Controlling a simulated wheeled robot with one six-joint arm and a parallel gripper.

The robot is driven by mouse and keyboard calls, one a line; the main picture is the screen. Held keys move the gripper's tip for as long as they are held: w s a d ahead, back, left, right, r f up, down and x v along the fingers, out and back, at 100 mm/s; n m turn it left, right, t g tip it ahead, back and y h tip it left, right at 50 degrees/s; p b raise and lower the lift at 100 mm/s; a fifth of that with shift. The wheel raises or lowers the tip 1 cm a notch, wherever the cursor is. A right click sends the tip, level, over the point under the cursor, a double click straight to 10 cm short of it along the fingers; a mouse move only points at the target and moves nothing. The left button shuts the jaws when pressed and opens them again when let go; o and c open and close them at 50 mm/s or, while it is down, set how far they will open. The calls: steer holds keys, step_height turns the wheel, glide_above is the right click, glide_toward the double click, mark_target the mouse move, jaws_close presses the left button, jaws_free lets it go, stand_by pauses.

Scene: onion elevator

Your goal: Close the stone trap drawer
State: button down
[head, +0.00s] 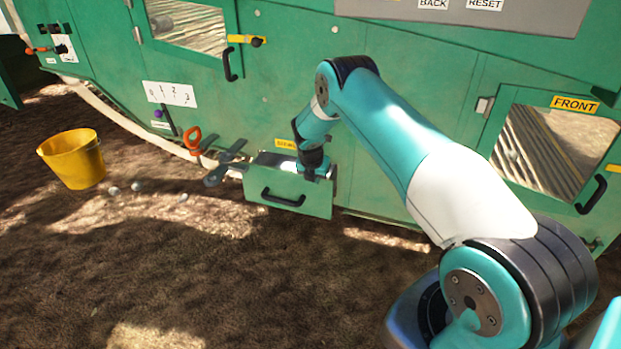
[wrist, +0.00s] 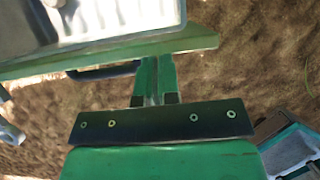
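The stone trap drawer (head: 290,198) is green with a black handle and stands out from the lower front of the green machine. Its open top shows a pale metal inside. In the wrist view the drawer (wrist: 130,48) fills the upper left, with its black handle (wrist: 102,70) below the front edge. My gripper (head: 313,172) is at the right end of the drawer in the head view, with its fingertips hard to see. In the wrist view my gripper's green fingers (wrist: 152,72) are together with nothing between them, pointing at the drawer front near the handle's end. Contact cannot be told.
A yellow bucket (head: 73,158) stands on the brown ground at the left, with a few small pale stones (head: 137,186) nearby. A grey cross-shaped handle (head: 226,167) and an orange lever (head: 191,140) are left of the drawer. The ground in front is clear.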

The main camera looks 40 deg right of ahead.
steer(key=shift+d+f, duration=0.1)
steer(key=shift+d, duration=0.2)
steer(key=shift+s+d, duration=0.1)
steer(key=shift+d, duration=0.05)
